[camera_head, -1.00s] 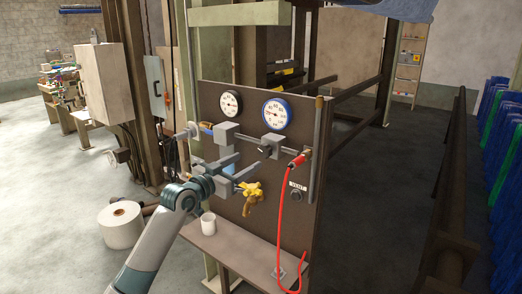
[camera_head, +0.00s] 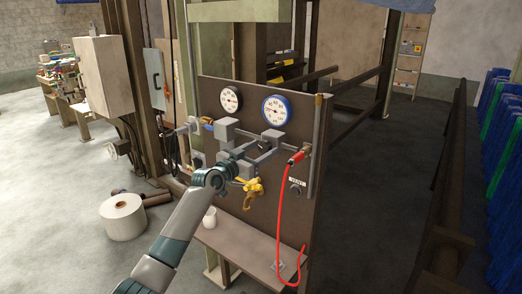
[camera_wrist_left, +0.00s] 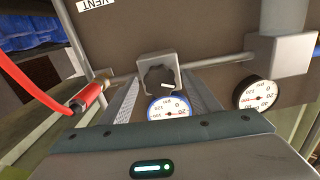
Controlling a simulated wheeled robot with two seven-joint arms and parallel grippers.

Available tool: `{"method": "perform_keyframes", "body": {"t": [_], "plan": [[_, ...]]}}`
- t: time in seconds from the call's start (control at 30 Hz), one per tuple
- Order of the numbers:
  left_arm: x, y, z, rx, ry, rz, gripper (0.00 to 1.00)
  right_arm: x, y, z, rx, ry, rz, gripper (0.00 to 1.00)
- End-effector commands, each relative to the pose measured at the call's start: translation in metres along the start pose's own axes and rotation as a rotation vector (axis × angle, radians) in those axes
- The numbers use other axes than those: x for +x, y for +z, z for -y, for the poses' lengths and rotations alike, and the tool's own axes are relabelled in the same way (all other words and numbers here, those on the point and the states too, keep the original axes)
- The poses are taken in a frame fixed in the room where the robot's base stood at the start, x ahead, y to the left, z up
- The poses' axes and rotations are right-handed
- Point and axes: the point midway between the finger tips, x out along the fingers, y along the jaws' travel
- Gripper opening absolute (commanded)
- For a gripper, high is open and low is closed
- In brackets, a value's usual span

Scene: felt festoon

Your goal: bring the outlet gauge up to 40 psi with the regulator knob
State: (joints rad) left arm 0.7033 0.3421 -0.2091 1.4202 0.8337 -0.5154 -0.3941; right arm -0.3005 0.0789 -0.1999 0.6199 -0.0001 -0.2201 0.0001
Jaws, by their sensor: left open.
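The black regulator knob (camera_wrist_left: 159,79) sits on a grey block (camera_wrist_left: 153,62) in the left wrist view. My left gripper (camera_wrist_left: 162,77) is open, with one finger on each side of the knob in that view; I cannot tell whether they touch it. In the head view the gripper (camera_head: 255,152) is at the panel, just below the grey block (camera_head: 273,137), and partly hides the pipework. A blue-rimmed gauge (camera_head: 276,111) and a smaller black-rimmed gauge (camera_head: 231,99) are above. They also show in the wrist view, blue-rimmed (camera_wrist_left: 168,107) and black-rimmed (camera_wrist_left: 257,93). Their readings are too small to tell.
A red hose (camera_head: 283,215) hangs from the right of the pipe. A yellow valve (camera_head: 252,188) is below the gripper. A white cup (camera_head: 210,218) stands on the panel's shelf (camera_head: 240,245). A VENT label and button (camera_head: 296,190) are at the right.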

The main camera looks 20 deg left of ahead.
Motion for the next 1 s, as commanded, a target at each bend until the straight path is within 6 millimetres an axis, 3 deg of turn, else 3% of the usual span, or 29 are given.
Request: {"method": "perform_keyframes", "body": {"t": [0.07, 0.2, 0.23, 0.57, 0.8, 1.0], "plan": [[0.000, 0.000, 0.000, 0.000, 0.000, 0.000, 0.52, 0.000, 0.000, 0.001, 0.001, -0.001, 0.000, 0.36], [0.000, 0.000, 0.000, 0.000, 0.000, 0.000, 0.18, 0.000, 0.000, 0.002, 0.001, -0.002, 0.000, 0.36], [0.000, 0.000, 0.000, 0.000, 0.000, 0.000, 0.15, 0.000, 0.000, 0.002, 0.001, -0.002, 0.000, 0.36], [0.000, 0.004, 0.000, 0.068, 0.000, 0.000, 0.16, 0.016, 0.001, 0.002, 0.000, -0.001, 0.000, 0.36], [-0.001, 0.005, 0.001, 0.263, -0.001, 0.000, 0.16, 0.046, 0.004, 0.000, -0.001, 0.001, 0.000, 0.36], [-0.001, 0.001, 0.001, 0.419, 0.000, -0.001, 0.16, 0.057, 0.005, -0.001, -0.001, 0.002, 0.000, 0.36]]}}
